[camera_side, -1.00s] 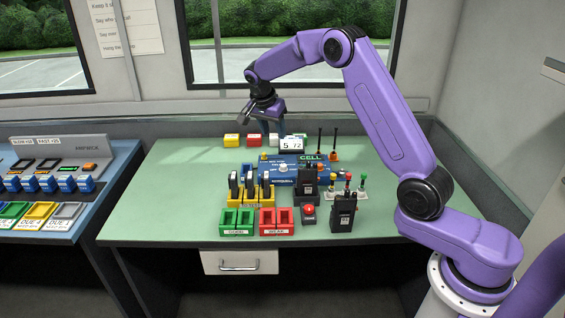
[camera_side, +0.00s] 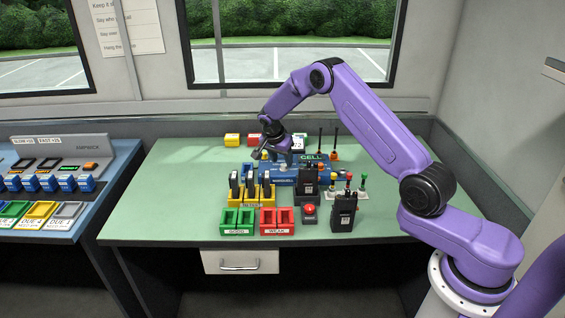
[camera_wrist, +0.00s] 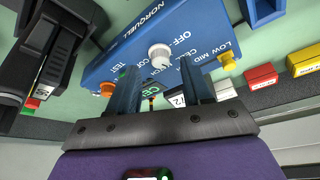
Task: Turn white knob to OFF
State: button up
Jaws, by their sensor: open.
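The white knob (camera_wrist: 160,57) sits on the face of a blue panel (camera_wrist: 128,47) printed NORQUELL. Labels around it include OFF, CELL and TEST; its pointer direction is too small to tell. My gripper (camera_wrist: 160,72) is open and empty in the wrist view, with one dark finger to each side of the knob's near edge; I cannot tell whether they touch it. In the side view my gripper (camera_side: 278,154) hangs low over the back of the blue panel (camera_side: 284,181), and the white knob (camera_side: 283,168) shows just in front of it.
A yellow knob (camera_wrist: 227,61) and an orange knob (camera_wrist: 107,89) are on the same panel. Black radios (camera_side: 344,212), a yellow rack (camera_side: 252,194), green and red trays (camera_side: 276,228) and a red button (camera_side: 309,212) crowd the front. The left of the green table (camera_side: 180,195) is clear.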

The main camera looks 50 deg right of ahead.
aim_at(284, 167)
jog(key=shift+x, duration=1.25)
grip_shut()
jog(key=shift+n, duration=0.4)
jog(key=n+t, duration=0.1)
jog(key=n, duration=0.1)
jog(key=n+t, duration=0.1)
jog(key=n, duration=0.1)
jog(key=shift+s+d+n+y, duration=0.15)
jog(key=shift+s+n+y, duration=0.1)
jog(key=shift+n+y, duration=0.15)
jog(key=shift+d+n+t+y, duration=0.15)
jog(key=shift+n+y, duration=0.25)
jog(key=shift+n, duration=0.8)
jog(key=shift+n+t+y, duration=0.25)
jog(key=shift+n+y, duration=0.15)
jog(key=shift+n, duration=0.8)
